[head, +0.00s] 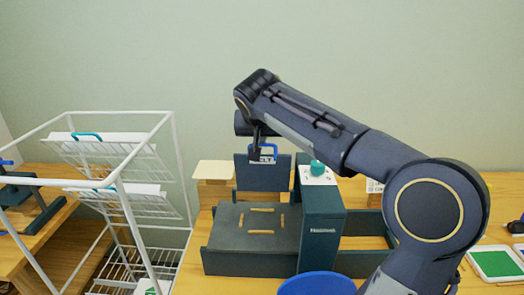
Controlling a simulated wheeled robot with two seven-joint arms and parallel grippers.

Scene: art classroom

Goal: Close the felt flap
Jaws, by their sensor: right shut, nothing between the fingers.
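A dark blue flat panel, seemingly the felt flap (248,180), stands upright behind the dark bed of a tabletop machine (230,262). A bright blue loop-shaped handle (276,149) shows at the panel's top edge. My right arm comes in from the right, and my right gripper (262,154) points down at the handle and panel top. It is shut with nothing between its fingers. It overlaps the handle in the picture; I cannot tell whether they touch. My left gripper is not in view.
The machine's dark housing (321,225) with a teal knob (317,167) stands right of the bed. A white wire rack (122,190) stands at left. A blue round object (317,284) is in front. A green-and-white tray (496,263) lies at right. My right arm hides the table's right middle.

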